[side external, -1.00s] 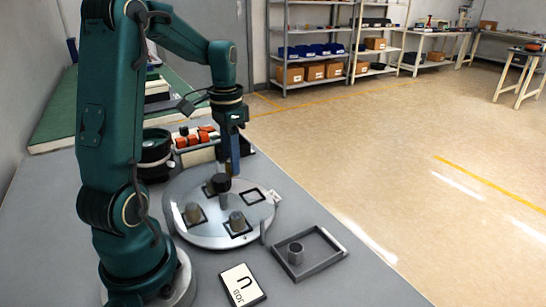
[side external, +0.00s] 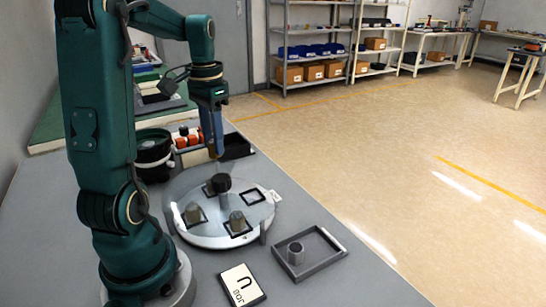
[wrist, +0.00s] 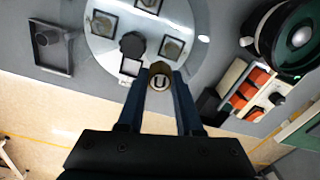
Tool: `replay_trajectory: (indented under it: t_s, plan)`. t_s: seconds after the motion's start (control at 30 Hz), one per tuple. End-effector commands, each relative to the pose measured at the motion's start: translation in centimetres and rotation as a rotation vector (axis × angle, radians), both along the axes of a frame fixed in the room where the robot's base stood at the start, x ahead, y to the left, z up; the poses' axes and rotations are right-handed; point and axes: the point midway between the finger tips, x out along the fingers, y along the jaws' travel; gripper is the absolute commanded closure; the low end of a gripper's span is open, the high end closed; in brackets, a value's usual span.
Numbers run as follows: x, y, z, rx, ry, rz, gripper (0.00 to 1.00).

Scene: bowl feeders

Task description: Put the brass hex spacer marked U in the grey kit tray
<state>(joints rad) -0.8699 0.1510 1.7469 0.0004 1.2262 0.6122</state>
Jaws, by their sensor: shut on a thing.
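My gripper (wrist: 160,84) is shut on the brass hex spacer marked U (wrist: 160,76), and the U on its top faces the wrist camera. In the side view my gripper (side external: 215,150) is raised above the back edge of the round plate (side external: 190,240), with the spacer a small brownish tip at the fingers. The grey kit tray (side external: 328,264) lies on the bench right of the plate, well away from my gripper. A grey cylindrical part (side external: 295,253) stands in it. The tray also shows at upper left in the wrist view (wrist: 69,52).
The plate has a dark central knob (side external: 222,184), several dark square frames holding parts (side external: 237,222), and one empty frame (side external: 253,197). A card marked U and JOB (side external: 241,286) lies at the front. A black bowl feeder (side external: 154,152) and orange parts stand behind.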

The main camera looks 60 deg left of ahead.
Motion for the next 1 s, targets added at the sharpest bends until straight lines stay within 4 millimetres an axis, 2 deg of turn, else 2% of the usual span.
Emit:
replay_trajectory:
  t_s: [0.1, 0.3, 0.5, 0.67, 0.77, 1.0]
  plan:
    - [2.6, -2.5, -0.2, -0.001, -0.002, -0.013, 1.0]
    - [5.8, -7.5, -0.7, -0.006, 0.0, -0.093, 1.0]
    - [7.0, -11.1, -1.1, -0.01, 0.01, -0.217, 1.0]
    - [7.4, -12.6, -1.5, -0.013, 0.016, -0.258, 1.0]
    - [7.8, -14.1, -2.3, -0.013, 0.017, -0.267, 1.0]
    - [9.4, -19.1, -5.6, -0.012, 0.018, -0.267, 1.0]
